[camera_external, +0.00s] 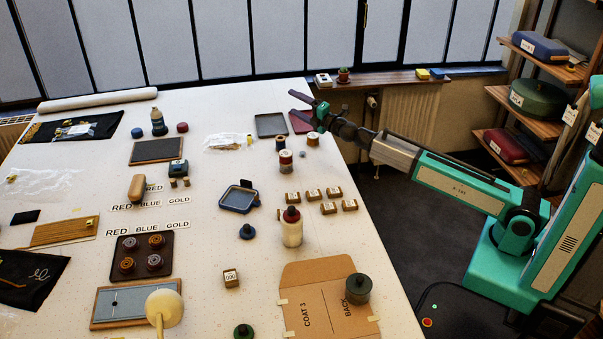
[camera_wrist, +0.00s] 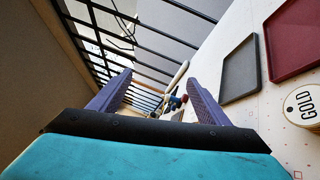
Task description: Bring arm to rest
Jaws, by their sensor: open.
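My gripper (camera_external: 308,103) is at the end of my green and grey arm, which reaches left from its base at the right of the external view. It is over the far right part of the table, near the dark red tray (camera_external: 301,121). In the wrist view my gripper (camera_wrist: 160,88) shows two purple fingers spread apart with nothing between them. The fingers point toward the windows, and the table lies along the right side of that view.
The white table (camera_external: 210,225) holds several trays, bottles, small boxes and labels. A grey tray (camera_external: 270,125) and a spool (camera_external: 312,139) are close to my gripper. A windowsill shelf (camera_external: 390,78) is beyond it. Dark floor (camera_external: 405,205) lies between table and base.

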